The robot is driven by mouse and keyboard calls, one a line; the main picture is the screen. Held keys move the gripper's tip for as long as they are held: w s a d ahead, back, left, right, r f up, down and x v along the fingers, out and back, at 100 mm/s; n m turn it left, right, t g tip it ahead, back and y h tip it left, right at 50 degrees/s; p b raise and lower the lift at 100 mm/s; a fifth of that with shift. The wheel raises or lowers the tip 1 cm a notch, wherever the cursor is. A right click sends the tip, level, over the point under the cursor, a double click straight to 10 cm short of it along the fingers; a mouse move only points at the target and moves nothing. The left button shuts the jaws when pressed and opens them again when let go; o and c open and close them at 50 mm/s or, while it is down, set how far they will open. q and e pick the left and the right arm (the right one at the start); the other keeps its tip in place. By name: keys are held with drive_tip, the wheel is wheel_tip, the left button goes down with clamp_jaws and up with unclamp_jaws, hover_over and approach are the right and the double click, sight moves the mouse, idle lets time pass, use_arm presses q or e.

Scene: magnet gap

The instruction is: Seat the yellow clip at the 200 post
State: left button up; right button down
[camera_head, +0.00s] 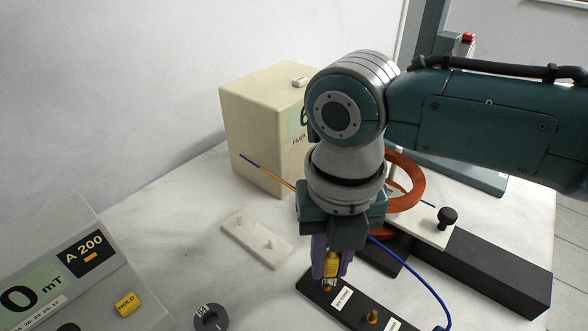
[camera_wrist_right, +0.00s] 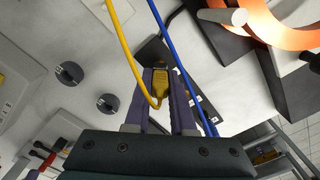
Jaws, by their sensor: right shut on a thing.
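My right gripper (camera_head: 326,272) is shut on the yellow clip (camera_head: 332,264), pointing down over the near-left end of a black terminal strip (camera_head: 352,303). In the right wrist view the clip (camera_wrist_right: 160,84) sits between the purple fingers, with its yellow lead looping up past it. A brass post (camera_head: 372,316) stands on the strip further right. Another brass-coloured part shows just below the clip; I cannot tell whether the clip touches it. The strip's white labels are too small to read, so I cannot tell which post is 200. My left gripper is not in view.
A console (camera_head: 75,270) at left shows "0 mT" and "A 200". A dark knob (camera_head: 211,318) lies in front. A pale plate with pegs (camera_head: 256,240) and a cream box (camera_head: 262,125) stand behind. A blue lead (camera_head: 415,272) arcs right. An orange coil (camera_head: 408,180) stands behind my wrist.

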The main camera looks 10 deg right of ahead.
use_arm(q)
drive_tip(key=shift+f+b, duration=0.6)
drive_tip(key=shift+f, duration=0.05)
use_arm(e)
drive_tip(key=shift+f, duration=0.9)
drive_tip(key=c, duration=0.7)
unclamp_jaws()
drive_tip(key=shift+r, duration=0.1)
wheel_tip(320, 180, up, 10)
drive_tip(key=shift+f+p, duration=0.1)
drive_tip(key=shift+p, duration=1.05)
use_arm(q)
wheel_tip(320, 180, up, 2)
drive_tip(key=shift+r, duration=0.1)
